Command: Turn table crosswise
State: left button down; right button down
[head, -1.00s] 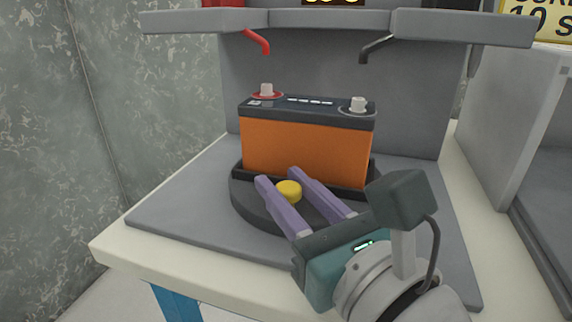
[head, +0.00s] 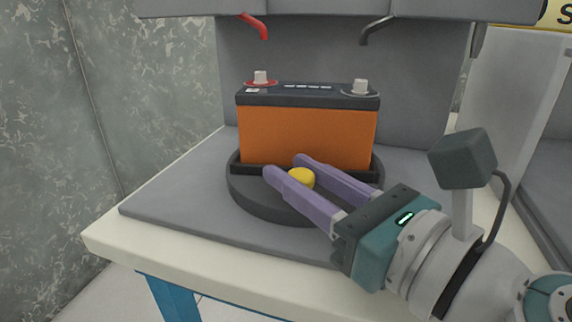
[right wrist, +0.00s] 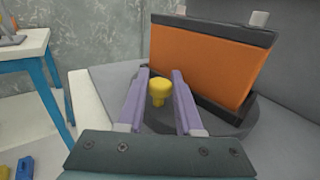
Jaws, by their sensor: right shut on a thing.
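The round dark turntable (head: 250,201) sits on a grey mat on the bench. An orange battery (head: 305,135) with a dark top stands upright in its tray, long side toward me. Its red-ringed post (head: 260,78) is at left and its grey-ringed post (head: 361,88) at right. A yellow knob (head: 301,179) rises from the turntable's front edge. My right gripper (head: 284,168) is shut on the knob, with its purple fingers on both sides of it. The right wrist view also shows the knob (right wrist: 158,88) between the fingers. My left gripper is not in view.
A red hooked lead (head: 257,28) and a black hooked lead (head: 375,30) hang from the overhead housing above the battery. A grey panel stands behind it. The grey mat (head: 165,205) is clear at left. Another blue-legged table (right wrist: 25,52) shows in the wrist view.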

jog(key=shift+d+f+n+g+y+b, duration=0.25)
jog(key=shift+d+n+g+y+b, duration=0.05)
jog(key=shift+d+n+y, duration=0.1)
jog(key=shift+r, duration=0.2)
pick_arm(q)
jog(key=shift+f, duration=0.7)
pick_arm(e)
jog(key=c, duration=0.9)
grip_release()
jog(key=b+v, duration=0.2)
jog(key=v, duration=0.7)
jog(key=shift+d+f+b, duration=0.1)
jog(key=shift+f+b, duration=0.05)
jog(key=shift+b, duration=0.2)
jog(key=shift+s+d, duration=0.3)
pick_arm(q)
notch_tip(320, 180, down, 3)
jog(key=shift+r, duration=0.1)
pick_arm(e)
jog(key=shift+r, duration=0.2)
